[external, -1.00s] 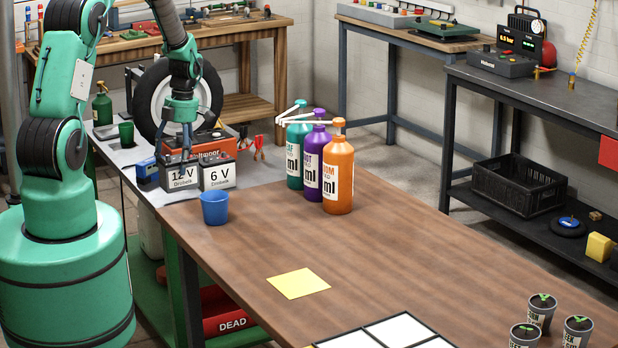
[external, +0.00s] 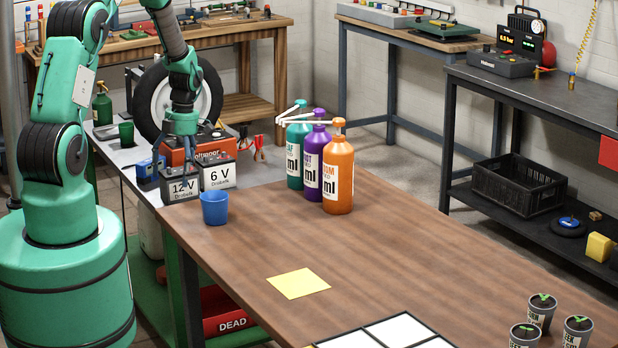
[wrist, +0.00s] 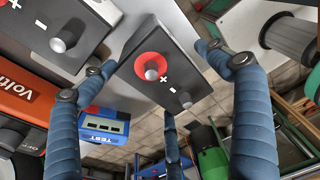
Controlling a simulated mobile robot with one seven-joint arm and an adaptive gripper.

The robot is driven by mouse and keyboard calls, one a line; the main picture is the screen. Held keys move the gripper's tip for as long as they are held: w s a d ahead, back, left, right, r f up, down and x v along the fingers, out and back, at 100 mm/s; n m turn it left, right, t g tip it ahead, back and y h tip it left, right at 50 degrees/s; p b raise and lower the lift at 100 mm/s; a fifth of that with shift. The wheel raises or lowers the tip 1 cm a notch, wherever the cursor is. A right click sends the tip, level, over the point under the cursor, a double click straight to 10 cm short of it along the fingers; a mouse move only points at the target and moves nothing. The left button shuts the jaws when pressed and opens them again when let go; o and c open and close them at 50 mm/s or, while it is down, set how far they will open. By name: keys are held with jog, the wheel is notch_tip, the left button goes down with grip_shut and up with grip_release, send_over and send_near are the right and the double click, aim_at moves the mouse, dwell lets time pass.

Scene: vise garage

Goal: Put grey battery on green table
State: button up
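The dark grey battery labelled 12 V (external: 181,189) is at the front left of the light grey bench top, slightly tilted. My gripper (external: 183,150) is over it. In the wrist view its top, with a red plus terminal, shows (wrist: 185,85), and the blue fingers of my gripper (wrist: 155,75) close in on its left, right and lower edges. Whether its bottom touches the bench is unclear. A similar grey battery labelled 6 V (external: 218,176) stands beside it.
A blue cup (external: 214,208) stands just in front of the 12 V battery. A red battery unit (external: 207,147) is behind, and a blue tester (external: 147,174) is at left. Three bottles (external: 338,178) stand farther right. The brown table top (external: 400,250) has much free room around a yellow note (external: 298,283).

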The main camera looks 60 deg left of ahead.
dwell(0.3)
notch_tip(320, 180, up, 12)
jog(key=w+p, duration=0.1)
jog(key=p, duration=0.1)
jog(key=shift+w, duration=0.4)
dwell(0.7)
jog(key=shift+r, duration=0.1)
